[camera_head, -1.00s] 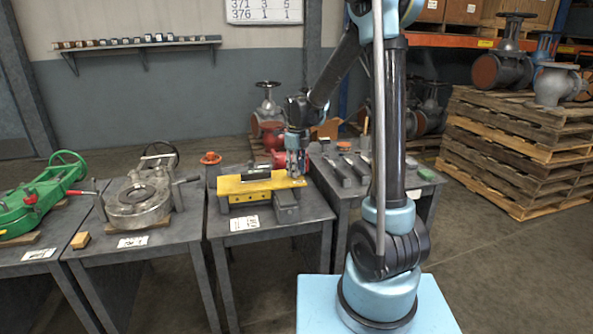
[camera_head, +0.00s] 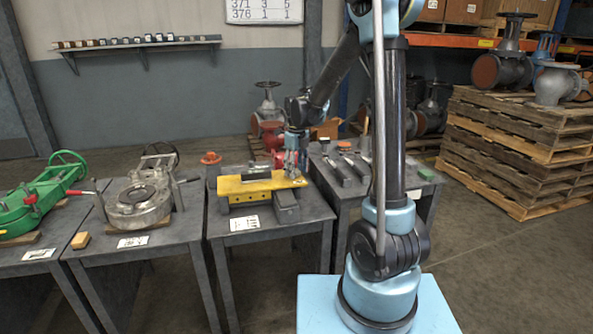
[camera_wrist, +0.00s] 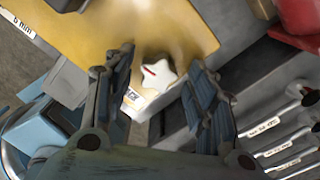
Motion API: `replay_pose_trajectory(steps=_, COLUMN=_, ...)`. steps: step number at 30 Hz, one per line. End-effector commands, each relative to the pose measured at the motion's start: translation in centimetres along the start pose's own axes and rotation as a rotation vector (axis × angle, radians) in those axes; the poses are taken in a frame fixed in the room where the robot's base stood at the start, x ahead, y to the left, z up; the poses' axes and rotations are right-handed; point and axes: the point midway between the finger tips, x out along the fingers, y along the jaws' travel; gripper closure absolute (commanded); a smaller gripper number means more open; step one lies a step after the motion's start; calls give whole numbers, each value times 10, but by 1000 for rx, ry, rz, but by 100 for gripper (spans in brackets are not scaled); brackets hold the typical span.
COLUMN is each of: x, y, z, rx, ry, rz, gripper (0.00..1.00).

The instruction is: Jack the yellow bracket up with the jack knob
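The yellow bracket (camera_head: 250,187) lies flat on a grey table in the head view, with grey blocks at its front. In the wrist view the bracket (camera_wrist: 130,30) fills the upper left. A white star-shaped jack knob (camera_wrist: 157,72) with a red mark sits by the bracket's edge, near a small label partly reading "CK". My gripper (camera_wrist: 168,85) is open, with one finger on each side of the knob and a visible gap to each. In the head view my gripper (camera_head: 294,172) is at the bracket's right end.
A black block (camera_head: 256,173) lies on top of the bracket. The tool table (camera_head: 325,203) stands close on the right. A red part (camera_wrist: 299,15) shows at the wrist view's upper right. A valve table (camera_head: 175,243) is to the left.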

Motion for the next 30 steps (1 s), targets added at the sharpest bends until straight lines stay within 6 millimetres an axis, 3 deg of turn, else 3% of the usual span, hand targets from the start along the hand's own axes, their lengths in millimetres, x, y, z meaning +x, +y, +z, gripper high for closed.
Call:
replay_pose_trajectory(steps=11, x=-8, y=1, z=-1, rx=-1, ry=1, rz=1, gripper=48)
replay_pose_trajectory(steps=30, x=-104, y=0, z=0, rx=-1, ry=1, rz=2, gripper=48)
